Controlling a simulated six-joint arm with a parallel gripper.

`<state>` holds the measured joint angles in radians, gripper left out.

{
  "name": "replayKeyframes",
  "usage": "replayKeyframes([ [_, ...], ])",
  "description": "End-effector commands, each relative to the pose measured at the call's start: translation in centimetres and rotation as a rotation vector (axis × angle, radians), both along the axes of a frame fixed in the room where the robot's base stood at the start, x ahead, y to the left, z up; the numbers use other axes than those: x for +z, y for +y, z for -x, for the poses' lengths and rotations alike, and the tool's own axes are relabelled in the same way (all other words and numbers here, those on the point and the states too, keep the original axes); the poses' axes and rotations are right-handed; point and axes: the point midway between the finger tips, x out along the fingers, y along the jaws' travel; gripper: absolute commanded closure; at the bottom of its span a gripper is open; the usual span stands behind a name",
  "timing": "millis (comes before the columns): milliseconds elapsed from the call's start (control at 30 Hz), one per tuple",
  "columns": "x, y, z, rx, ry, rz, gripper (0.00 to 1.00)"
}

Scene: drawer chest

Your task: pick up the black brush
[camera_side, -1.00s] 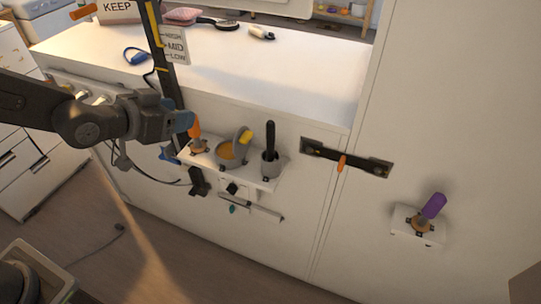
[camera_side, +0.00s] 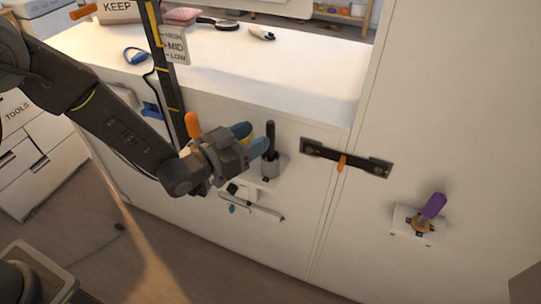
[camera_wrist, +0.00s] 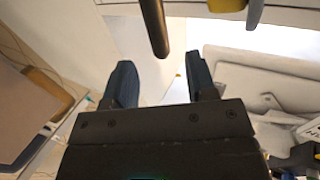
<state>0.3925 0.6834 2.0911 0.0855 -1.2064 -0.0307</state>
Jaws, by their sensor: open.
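A black upright handle (camera_side: 271,134), which I take for the black brush, stands in a grey cup (camera_side: 271,168) on the white wall shelf; its lower end is hidden in the cup. My gripper (camera_side: 253,139) is open just left of the handle, its blue fingers pointing toward it. In the wrist view the dark handle (camera_wrist: 155,25) shows beyond and between the two open fingertips (camera_wrist: 160,72), with nothing between the jaws. My gripper hides much of the shelf's left part.
An orange handle (camera_side: 192,125) stands on the shelf's left, behind my gripper. A dark bar with an orange lever (camera_side: 343,162) is to the right, and a purple-handled tool (camera_side: 434,205) farther right. A black hairbrush (camera_side: 217,23) lies on the white counter (camera_side: 270,80).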

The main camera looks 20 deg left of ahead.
Motion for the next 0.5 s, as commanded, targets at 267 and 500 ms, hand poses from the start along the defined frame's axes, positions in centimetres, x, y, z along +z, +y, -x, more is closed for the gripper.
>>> replayKeyframes([
  [267,-0.1,-1.1,-2.1,0.0,0.002,0.0,0.48],
  [500,-0.4,-2.5,-5.0,0.0,0.0,0.001,0.48],
])
